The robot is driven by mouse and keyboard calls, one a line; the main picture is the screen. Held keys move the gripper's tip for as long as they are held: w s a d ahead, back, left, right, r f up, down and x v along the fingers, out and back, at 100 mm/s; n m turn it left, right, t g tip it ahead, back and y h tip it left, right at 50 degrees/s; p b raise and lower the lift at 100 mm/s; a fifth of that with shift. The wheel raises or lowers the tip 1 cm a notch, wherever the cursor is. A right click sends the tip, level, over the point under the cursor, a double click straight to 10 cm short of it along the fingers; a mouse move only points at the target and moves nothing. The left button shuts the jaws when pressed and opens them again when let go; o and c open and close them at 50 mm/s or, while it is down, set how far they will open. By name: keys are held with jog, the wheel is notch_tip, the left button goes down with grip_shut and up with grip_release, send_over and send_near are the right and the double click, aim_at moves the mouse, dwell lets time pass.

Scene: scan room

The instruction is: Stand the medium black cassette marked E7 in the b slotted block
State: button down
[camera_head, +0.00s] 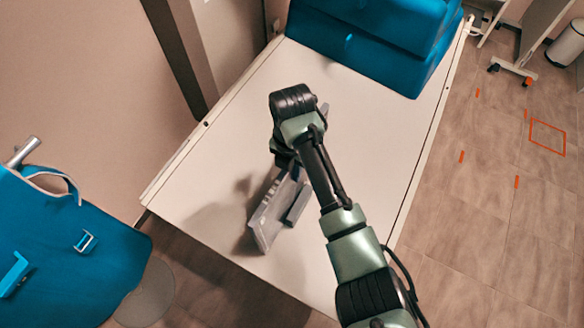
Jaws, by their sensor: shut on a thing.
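A long grey slotted block (265,222) lies slantwise on the white table, left of my forearm. A dark flat piece (298,204), which looks like the black cassette, shows at the block's right side. Its E7 mark cannot be read, nor any letter on the block. My gripper (287,164) points down at the block's far end and is mostly hidden by my wrist and arm. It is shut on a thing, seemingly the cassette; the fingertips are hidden. Whether the cassette touches the block or sits in a slot cannot be told.
The white table (378,130) is bare to the right of my arm and at its near left. Large blue padded blocks (385,35) stand at its far end. A wheeled stand and a bin (566,44) are at the far right.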

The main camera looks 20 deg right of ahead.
jog(key=shift+r, duration=0.1)
jog(key=c, duration=0.7)
grip_release()
jog(key=shift+c, duration=0.2)
notch_tip(320, 180, up, 12)
jog(key=shift+r+p, duration=0.1)
jog(key=shift+p, duration=0.25)
jog(key=shift+r, duration=0.35)
notch_tip(320, 180, up, 6)
jog(key=p, duration=0.5)
jog(key=shift+p, duration=0.3)
